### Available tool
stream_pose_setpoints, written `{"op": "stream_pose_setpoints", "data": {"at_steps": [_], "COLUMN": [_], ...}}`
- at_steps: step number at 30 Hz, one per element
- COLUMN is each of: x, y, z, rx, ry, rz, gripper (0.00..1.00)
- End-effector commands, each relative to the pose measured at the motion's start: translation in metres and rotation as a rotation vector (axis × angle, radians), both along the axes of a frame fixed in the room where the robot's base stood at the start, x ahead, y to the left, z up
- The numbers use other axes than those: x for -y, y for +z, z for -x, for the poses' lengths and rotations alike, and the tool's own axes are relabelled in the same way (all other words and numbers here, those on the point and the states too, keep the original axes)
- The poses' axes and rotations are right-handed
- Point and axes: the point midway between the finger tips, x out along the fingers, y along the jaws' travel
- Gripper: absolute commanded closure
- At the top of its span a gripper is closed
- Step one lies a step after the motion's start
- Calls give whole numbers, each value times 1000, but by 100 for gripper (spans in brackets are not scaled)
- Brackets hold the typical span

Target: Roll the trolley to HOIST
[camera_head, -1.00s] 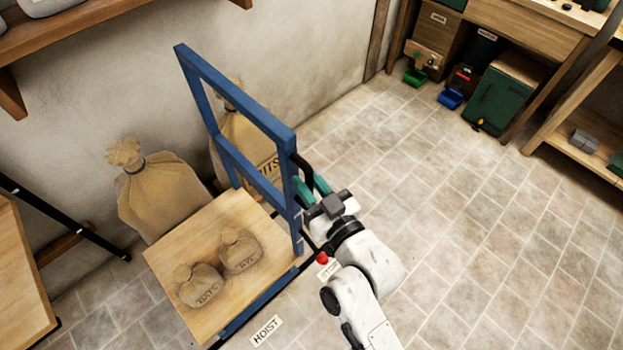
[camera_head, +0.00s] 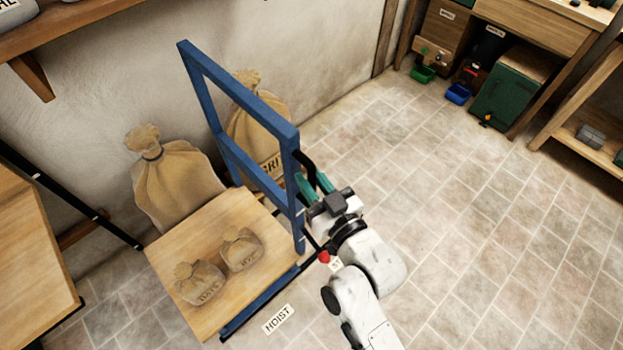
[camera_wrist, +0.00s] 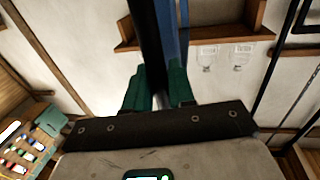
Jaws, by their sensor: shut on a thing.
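The trolley has a wooden deck (camera_head: 185,240) and an upright blue frame (camera_head: 245,90). Two small tied sacks, one (camera_head: 200,282) and another (camera_head: 241,249), lie on the deck. A white floor label reading HOIST (camera_head: 278,319) lies just beyond the trolley's lower right edge. My gripper (camera_head: 314,184) is at the right side of the frame, its teal fingers shut on the black handle (camera_head: 306,162). In the wrist view the fingers (camera_wrist: 160,85) close around a dark bar. The exact contact is partly hidden.
Two large sacks, one (camera_head: 172,180) and another (camera_head: 262,125), stand by the wall behind the trolley. A wooden table (camera_head: 30,265) is at the left. A bench (camera_head: 530,35) and a green cabinet (camera_head: 510,98) stand back right. Tiled floor (camera_head: 470,220) is clear at right.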

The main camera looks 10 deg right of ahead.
Motion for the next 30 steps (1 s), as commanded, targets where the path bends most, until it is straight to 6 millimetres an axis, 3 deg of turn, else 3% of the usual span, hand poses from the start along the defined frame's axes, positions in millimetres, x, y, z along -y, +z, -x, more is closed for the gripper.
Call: {"op": "stream_pose_setpoints", "data": {"at_steps": [2, 3, 8, 19, 30], "x": [-5, -5, -5, 0, 27], "y": [-2, -2, -2, -3, -5], "z": [3, 3, 3, 11, 71], "rx": [-5, -5, -5, -4, -6], "ry": [10, 11, 10, 7, 10], "rz": [-1, -1, -1, -1, -1], "gripper": [100, 72, 59, 59, 59]}}
